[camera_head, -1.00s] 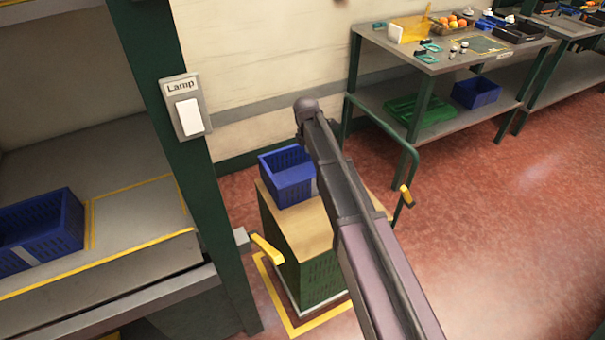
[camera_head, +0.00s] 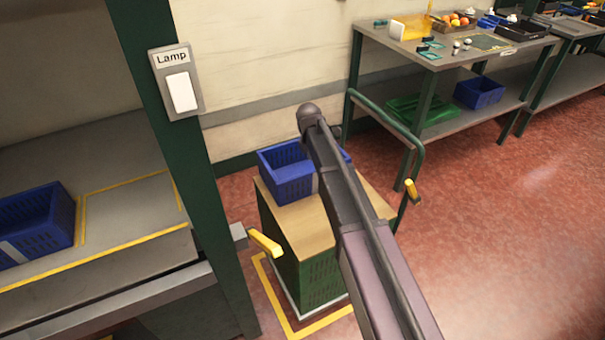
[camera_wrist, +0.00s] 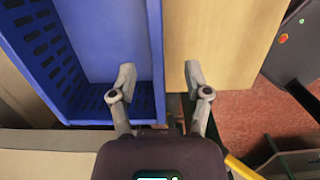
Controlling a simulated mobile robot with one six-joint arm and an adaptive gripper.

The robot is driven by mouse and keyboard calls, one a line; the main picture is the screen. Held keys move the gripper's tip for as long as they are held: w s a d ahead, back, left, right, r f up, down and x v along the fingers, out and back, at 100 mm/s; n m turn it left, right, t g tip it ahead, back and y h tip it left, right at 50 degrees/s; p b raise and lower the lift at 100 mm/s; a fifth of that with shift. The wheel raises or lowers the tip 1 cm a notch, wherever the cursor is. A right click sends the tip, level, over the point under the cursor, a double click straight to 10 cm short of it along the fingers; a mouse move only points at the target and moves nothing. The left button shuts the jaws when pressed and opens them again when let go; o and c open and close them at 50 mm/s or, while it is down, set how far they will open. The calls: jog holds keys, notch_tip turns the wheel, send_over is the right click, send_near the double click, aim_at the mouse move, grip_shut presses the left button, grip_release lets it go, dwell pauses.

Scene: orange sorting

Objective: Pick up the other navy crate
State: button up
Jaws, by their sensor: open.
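A navy crate (camera_head: 287,185) stands on the wooden top of a green cart (camera_head: 318,230); my arm crosses in front of part of it. In the wrist view this crate (camera_wrist: 68,75) fills the left side, open side up. My gripper (camera_wrist: 160,75) is open, with one finger over the crate's inside and the other outside, over the wooden top. The crate's right wall passes between the fingers; I cannot tell whether they touch it. My gripper is hidden in the head view. Another navy crate (camera_head: 38,228) sits on the bench at the left.
A green post with a lamp switch (camera_head: 178,92) stands between bench and cart. The cart has yellow-tipped handles (camera_head: 265,243). At the back right, a table (camera_head: 450,58) holds fruit and small items; a blue crate (camera_head: 480,92) and a green crate (camera_head: 425,112) lie on its lower shelf. Red floor at right is clear.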

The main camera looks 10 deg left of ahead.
jog(key=shift+w+d+f+b, duration=0.1)
jog(key=shift+d+f+b, duration=0.05)
jog(key=shift+f+b, duration=0.95)
jog(key=shift+f, duration=0.25)
jog(key=shift+w+d+f+b, duration=0.15)
jog(key=shift+w+f+b, duration=0.05)
jog(key=shift+f+b, duration=1.05)
jog(key=shift+w+d+f+b, duration=0.1)
jog(key=shift+w+f+b, duration=0.05)
jog(key=shift+f+b, duration=1.05)
grip_shut()
